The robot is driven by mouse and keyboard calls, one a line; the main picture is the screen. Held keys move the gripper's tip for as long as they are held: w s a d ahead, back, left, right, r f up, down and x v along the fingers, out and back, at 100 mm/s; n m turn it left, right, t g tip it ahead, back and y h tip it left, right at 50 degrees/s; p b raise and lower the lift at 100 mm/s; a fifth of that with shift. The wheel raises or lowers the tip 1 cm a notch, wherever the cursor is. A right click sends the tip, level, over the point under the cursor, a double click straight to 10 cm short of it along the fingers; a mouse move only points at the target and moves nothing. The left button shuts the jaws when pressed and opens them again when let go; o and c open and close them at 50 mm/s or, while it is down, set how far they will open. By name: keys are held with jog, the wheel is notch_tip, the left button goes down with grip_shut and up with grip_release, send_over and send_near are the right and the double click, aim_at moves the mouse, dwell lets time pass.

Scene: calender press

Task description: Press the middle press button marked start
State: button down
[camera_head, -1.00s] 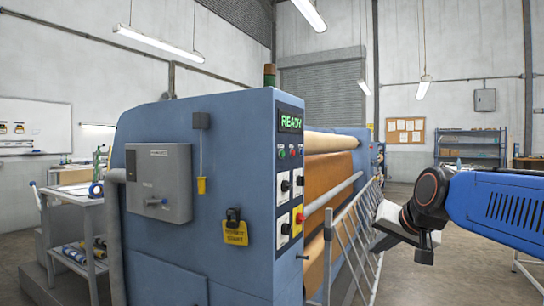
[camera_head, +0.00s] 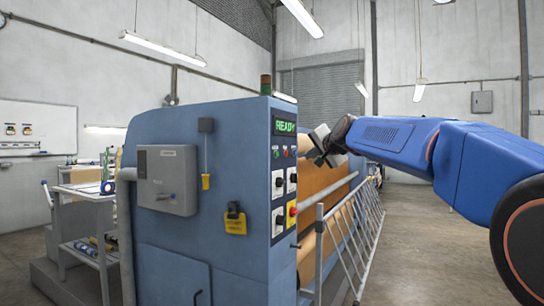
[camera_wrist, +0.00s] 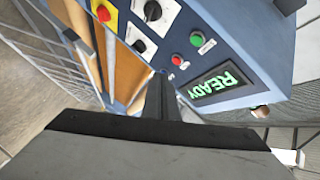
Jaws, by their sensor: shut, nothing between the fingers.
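The blue press cabinet has a control panel on its right-hand face, under a lit green READY display (camera_head: 284,127). Below the display is a row of small buttons: a green button (camera_head: 276,153), a red middle button (camera_head: 285,151) and one further right. In the wrist view the green button (camera_wrist: 197,39) and the red button (camera_wrist: 177,60) show clearly; the third is partly hidden by the fingers. The labels are too small to read. My gripper (camera_wrist: 161,78) is shut and empty, in front of the panel near the button row. In the head view it is right of the panel.
Black rotary switches (camera_head: 279,183) sit below the buttons, with a red-on-yellow stop knob (camera_head: 292,211) under them. A slanted metal guard rail (camera_head: 345,235) runs along the press's right side, beside the brown rollers. A padlock with a yellow tag (camera_head: 236,222) hangs on the cabinet front.

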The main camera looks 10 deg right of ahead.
jog(key=shift+w+a, duration=0.1)
dwell(0.3)
jog(key=w+a, duration=0.5)
jog(key=a, duration=0.2)
dwell(0.4)
jog(key=shift+w+a, duration=0.15)
jog(key=shift+w, duration=0.05)
dwell(1.9)
jog(key=shift+w+a, duration=0.1)
jog(key=shift+a, duration=0.05)
jog(key=shift+w+a, duration=0.2)
jog(key=shift+a, duration=0.15)
dwell(0.8)
jog(key=shift+s+d, duration=0.1)
jog(key=shift+d, duration=0.1)
jog(key=shift+s+d, duration=0.35)
jog(key=shift+d, duration=0.1)
jog(key=shift+d, duration=0.1)
dwell(0.4)
jog(key=shift+s+d, duration=0.75)
jog(key=shift+d, duration=0.25)
jog(key=shift+s+d, duration=0.7)
jog(key=shift+d, duration=0.25)
